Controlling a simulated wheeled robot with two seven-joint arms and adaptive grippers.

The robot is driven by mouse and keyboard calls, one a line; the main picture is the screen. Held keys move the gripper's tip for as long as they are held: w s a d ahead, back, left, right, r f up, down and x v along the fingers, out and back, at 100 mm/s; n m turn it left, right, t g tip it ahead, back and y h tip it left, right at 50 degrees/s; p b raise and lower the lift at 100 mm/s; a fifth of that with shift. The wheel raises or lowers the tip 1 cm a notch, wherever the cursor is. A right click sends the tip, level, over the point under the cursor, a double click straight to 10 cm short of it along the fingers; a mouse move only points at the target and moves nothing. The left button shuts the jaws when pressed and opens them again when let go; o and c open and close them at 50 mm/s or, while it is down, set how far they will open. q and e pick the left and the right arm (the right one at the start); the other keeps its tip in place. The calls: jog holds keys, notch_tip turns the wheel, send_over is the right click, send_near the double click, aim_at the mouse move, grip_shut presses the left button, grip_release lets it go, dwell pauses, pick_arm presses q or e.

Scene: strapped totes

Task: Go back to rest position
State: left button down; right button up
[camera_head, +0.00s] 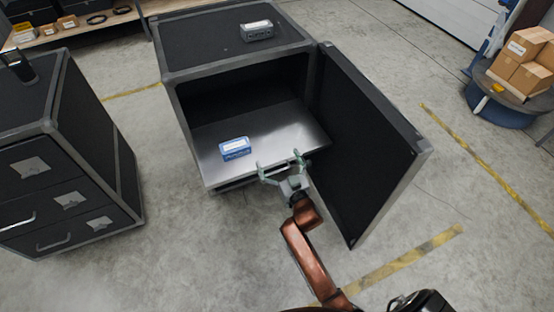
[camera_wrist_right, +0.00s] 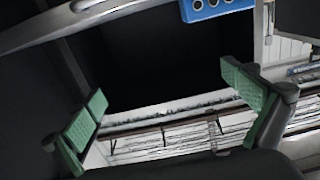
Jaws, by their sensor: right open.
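My right gripper (camera_head: 281,168) is at the front edge of an open black case (camera_head: 172,110), in front of its metal shelf (camera_head: 285,125). Its green-padded fingers are spread with nothing between them, as the right wrist view (camera_wrist_right: 170,115) also shows. A blue box (camera_head: 235,149) with a white top stands on the shelf, to the left of the gripper and apart from it. Part of a blue thing (camera_wrist_right: 215,8) shows at the top of the right wrist view. My left gripper is not in view.
The case's door (camera_head: 368,140) stands open close to the right of my arm. A grey device (camera_head: 257,31) sits on the case top. A black drawer cabinet (camera_head: 60,160) stands at left. Cardboard boxes (camera_head: 525,55) sit on a blue drum (camera_head: 508,108) at right. The floor between has free room.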

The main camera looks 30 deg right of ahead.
jog(key=shift+f, duration=0.15)
jog(key=s+f+n+g+y+p, duration=0.1)
jog(key=s+f+g+p, duration=0.2)
jog(key=s+f, duration=0.7)
jog(key=s+a+f+g+p, duration=0.1)
jog(key=s+f+g+p, duration=0.45)
jog(key=f, duration=0.85)
jog(key=s+f+n+g+y+p, duration=0.1)
jog(key=s+f+p, duration=0.1)
jog(key=s+f, duration=0.9)
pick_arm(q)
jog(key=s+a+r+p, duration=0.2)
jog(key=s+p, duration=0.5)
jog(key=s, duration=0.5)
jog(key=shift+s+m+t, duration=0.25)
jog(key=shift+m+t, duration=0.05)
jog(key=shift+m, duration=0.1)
pick_arm(e)
jog(key=s+f+g, duration=0.2)
jog(key=s+f, duration=0.1)
jog(key=s, duration=1.2)
jog(key=s+d+f+g, duration=0.1)
jog(key=s+f+g, duration=0.2)
jog(key=s, duration=1.2)
jog(key=s+f+g, duration=0.3)
jog(key=s+f, duration=0.2)
jog(key=s, duration=1)
jog(key=shift+d+f+n, duration=0.2)
jog(key=shift+d+n, duration=0.2)
